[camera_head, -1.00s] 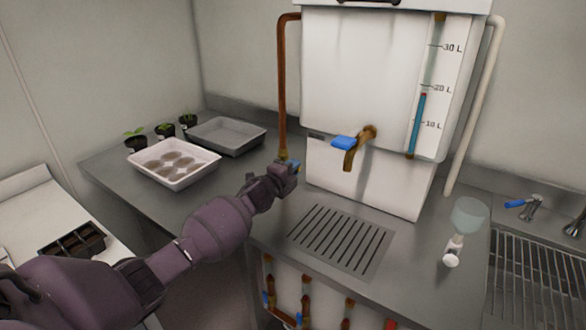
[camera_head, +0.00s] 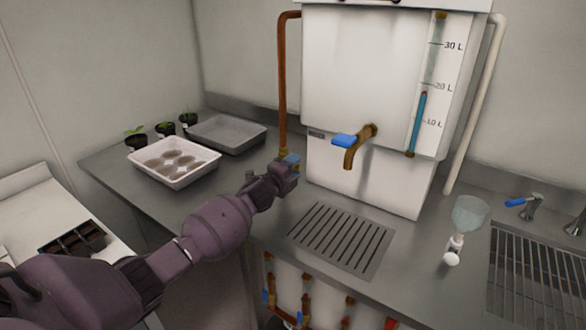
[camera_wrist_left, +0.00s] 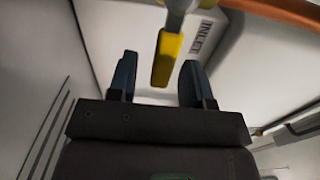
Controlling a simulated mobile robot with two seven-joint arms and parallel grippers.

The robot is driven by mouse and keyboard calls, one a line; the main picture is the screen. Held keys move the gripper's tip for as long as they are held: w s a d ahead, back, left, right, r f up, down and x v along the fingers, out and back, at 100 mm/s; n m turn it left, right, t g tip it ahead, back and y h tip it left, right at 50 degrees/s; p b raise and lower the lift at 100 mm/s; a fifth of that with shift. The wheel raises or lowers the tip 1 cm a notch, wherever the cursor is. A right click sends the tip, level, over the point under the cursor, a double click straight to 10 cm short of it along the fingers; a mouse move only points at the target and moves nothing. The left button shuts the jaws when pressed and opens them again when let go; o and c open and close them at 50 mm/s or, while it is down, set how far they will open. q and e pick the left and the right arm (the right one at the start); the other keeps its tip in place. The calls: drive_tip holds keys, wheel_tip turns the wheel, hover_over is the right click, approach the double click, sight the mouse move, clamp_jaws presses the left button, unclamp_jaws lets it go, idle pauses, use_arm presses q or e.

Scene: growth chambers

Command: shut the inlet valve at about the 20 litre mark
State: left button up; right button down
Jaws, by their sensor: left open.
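The white tank (camera_head: 335,70) has a sight gauge on its right side. Its blue column (camera_head: 419,125) ends in a red tip just below the 20 L mark. My left gripper (camera_head: 290,167) is at this valve. In the left wrist view, the open gripper (camera_wrist_left: 158,82) has a yellow valve part (camera_wrist_left: 167,58) between its dark fingers, with gaps on both sides. An INLET label (camera_wrist_left: 203,38) is behind it. My right gripper is out of view.
A brass outlet tap (camera_head: 355,148) with a blue handle projects from the tank's front above a slotted drain (camera_head: 340,238). White (camera_head: 190,178) and grey (camera_head: 228,133) trays stand at left.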

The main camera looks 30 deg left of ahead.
use_arm(q)
drive_tip(key=shift+s, duration=0.15)
drive_tip(key=s, duration=1)
drive_tip(key=shift+s+a+p, duration=0.25)
drive_tip(key=shift+a+p, duration=0.15)
drive_tip(key=shift+a, duration=0.05)
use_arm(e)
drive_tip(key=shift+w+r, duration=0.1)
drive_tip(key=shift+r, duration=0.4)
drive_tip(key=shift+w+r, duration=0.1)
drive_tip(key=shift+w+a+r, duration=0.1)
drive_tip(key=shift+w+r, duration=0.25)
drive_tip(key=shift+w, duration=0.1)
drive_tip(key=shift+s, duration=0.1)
